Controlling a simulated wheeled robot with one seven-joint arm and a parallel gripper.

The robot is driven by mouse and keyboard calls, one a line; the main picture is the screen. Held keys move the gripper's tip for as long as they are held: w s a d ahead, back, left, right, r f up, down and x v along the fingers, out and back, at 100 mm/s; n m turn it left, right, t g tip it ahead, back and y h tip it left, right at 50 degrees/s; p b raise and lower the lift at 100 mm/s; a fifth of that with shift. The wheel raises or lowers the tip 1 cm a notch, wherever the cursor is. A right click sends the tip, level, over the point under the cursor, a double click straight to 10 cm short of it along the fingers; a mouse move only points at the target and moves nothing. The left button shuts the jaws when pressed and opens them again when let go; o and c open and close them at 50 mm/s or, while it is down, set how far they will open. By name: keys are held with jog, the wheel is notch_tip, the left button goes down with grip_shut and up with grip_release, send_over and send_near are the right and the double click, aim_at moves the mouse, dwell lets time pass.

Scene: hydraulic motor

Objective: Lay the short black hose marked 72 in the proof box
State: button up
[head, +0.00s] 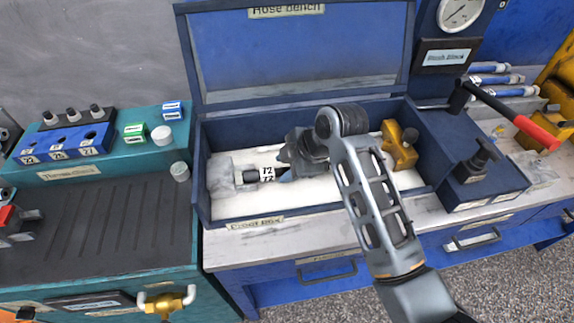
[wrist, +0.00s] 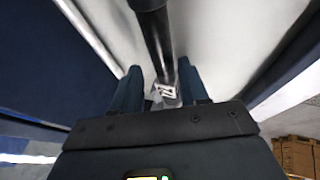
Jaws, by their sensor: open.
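The short black hose lies on the pale floor of the open proof box (head: 245,210), running left to right. Its white tag marked 72 (head: 267,174) shows in the head view, and my gripper hides the hose to the right of it. In the wrist view the black hose (wrist: 152,35) runs from the top edge down to between my fingers, with the tag (wrist: 165,91) there. My gripper (head: 284,174) is inside the box at the hose, also in the wrist view (wrist: 160,85). Its blue fingers are open, one on each side of the hose; contact is not clear.
A grey block (head: 220,178) stands at the box's left end and a brass fitting (head: 400,146) at its right. The box lid (head: 300,60) stands open behind. A red-handled lever (head: 520,122) is to the right. A teal bench with numbered sockets (head: 60,150) is at left.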

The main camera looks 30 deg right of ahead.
jog(key=shift+s+f, duration=0.25)
jog(key=shift+f, duration=0.05)
jog(key=shift+s+r, duration=0.1)
jog(key=shift+r, duration=0.1)
jog(key=v, duration=0.7)
jog(key=shift+r, duration=0.4)
jog(key=shift+d, duration=0.1)
